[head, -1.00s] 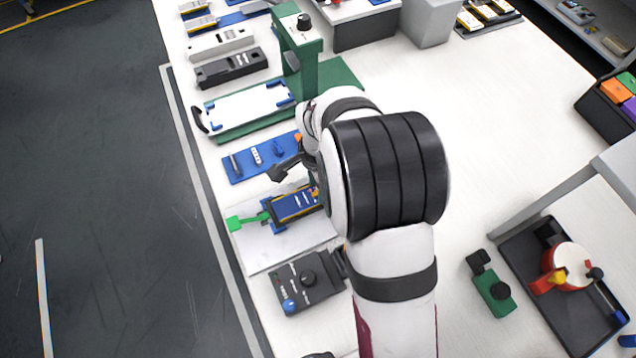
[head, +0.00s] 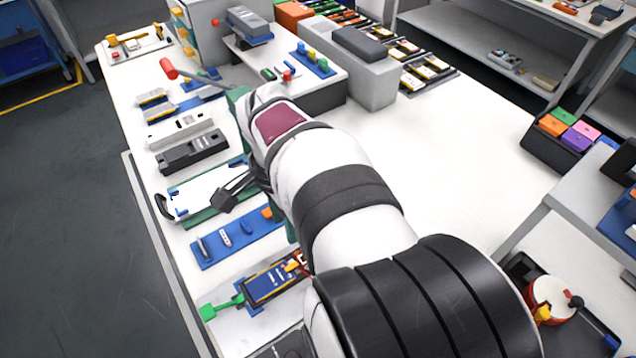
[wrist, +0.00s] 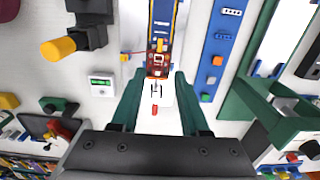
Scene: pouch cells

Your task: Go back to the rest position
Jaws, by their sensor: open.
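My gripper (head: 238,190) is raised above the bench in the head view, beside the blue strip fixture and the white-topped plate. In the wrist view its two dark green fingers (wrist: 153,105) are spread apart with nothing held between them. Beyond the fingertips lies a pouch cell (wrist: 162,25) in a blue holder with a red and gold circuit piece (wrist: 157,62) at its near end. The same pouch cell (head: 268,283) lies in the head view, with a green-handled clamp (head: 215,308) at its left end. My arm hides part of the bench.
The blue strip fixture (head: 238,238) and the white-topped plate (head: 205,190) lie along the left edge. A grey block (head: 360,75) and cell trays (head: 425,75) stand at the back. A black tray with a red-and-white pot (head: 550,298) is at lower right. The bench middle (head: 460,150) is clear.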

